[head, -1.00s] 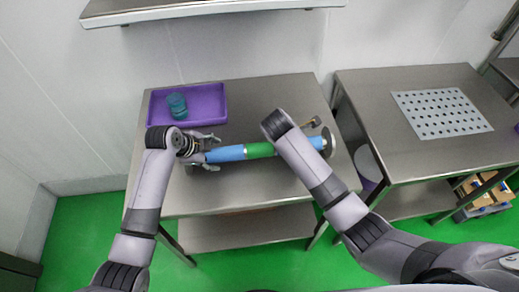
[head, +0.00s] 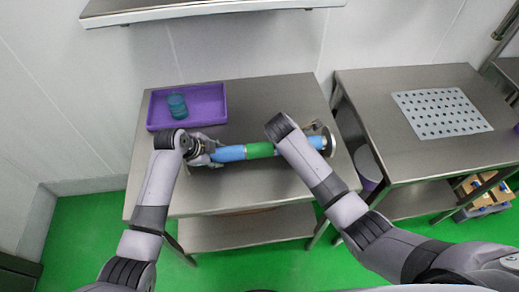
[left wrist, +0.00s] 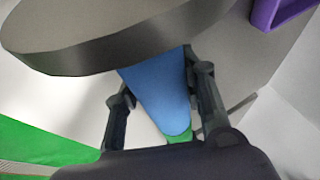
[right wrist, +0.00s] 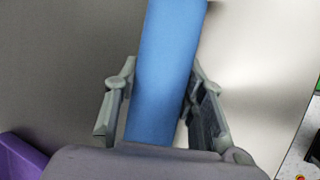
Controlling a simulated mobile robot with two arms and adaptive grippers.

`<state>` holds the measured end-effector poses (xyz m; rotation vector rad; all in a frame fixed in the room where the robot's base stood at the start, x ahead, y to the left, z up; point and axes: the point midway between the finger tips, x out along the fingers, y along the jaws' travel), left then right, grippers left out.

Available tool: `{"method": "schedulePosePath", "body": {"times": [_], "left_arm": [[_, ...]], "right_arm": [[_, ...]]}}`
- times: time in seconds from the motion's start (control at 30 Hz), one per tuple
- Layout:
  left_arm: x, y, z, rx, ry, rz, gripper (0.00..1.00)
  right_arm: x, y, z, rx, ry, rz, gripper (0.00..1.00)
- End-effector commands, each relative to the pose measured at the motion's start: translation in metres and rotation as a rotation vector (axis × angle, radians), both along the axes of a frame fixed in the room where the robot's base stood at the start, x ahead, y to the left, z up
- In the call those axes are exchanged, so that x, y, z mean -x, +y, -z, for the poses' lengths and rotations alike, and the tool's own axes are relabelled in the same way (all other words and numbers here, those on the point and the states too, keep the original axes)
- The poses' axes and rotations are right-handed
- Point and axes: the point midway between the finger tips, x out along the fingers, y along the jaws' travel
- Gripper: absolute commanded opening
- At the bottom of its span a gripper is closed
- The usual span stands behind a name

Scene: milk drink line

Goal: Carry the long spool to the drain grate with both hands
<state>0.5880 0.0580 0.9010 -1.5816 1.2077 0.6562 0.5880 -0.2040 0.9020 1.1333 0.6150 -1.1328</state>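The long spool lies across the left steel table, with a green middle (head: 260,149), blue stretches on either side and a metal end disc (head: 328,141). My left gripper (head: 207,150) is at its left end; the left wrist view shows both fingers against the blue bar (left wrist: 160,95), beside a large grey disc. My right gripper (head: 318,132) is near the right end, its fingers on both sides of the blue bar in the right wrist view (right wrist: 163,80). The drain grate (head: 441,113), a perforated metal plate, lies on the right table. My right forearm hides part of the spool.
A purple tray (head: 210,97) holding a teal round item (head: 177,106) stands at the back left of the left table (head: 270,92). A gap separates it from the right table (head: 378,90). A steel shelf (head: 210,10) hangs above.

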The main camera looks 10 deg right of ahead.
Motion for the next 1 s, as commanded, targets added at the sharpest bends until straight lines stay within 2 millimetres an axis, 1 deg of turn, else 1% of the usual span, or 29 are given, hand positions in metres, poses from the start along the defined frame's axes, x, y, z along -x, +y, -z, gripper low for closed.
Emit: {"method": "schedulePosePath", "body": {"times": [0.03,0.07,0.5,1.0], "left_arm": [[0.0001,0.0002,0.0001,0.0,0.0,0.0,0.32],[0.0001,0.0002,0.0001,0.0,0.0,0.0,0.3],[0.0001,0.0003,0.0002,0.0,0.0,0.0,0.0],[0.0002,0.0003,0.0002,-0.001,0.001,0.001,0.0]], "right_arm": [[0.0001,0.0001,0.0001,0.0,0.0,0.0,0.32],[0.0001,0.0001,0.0,0.0,0.0,0.0,0.3],[0.0,0.0002,0.0,0.0,0.0,0.0,0.0],[0.0,0.0002,0.0,0.0,0.0,-0.001,0.0]]}}
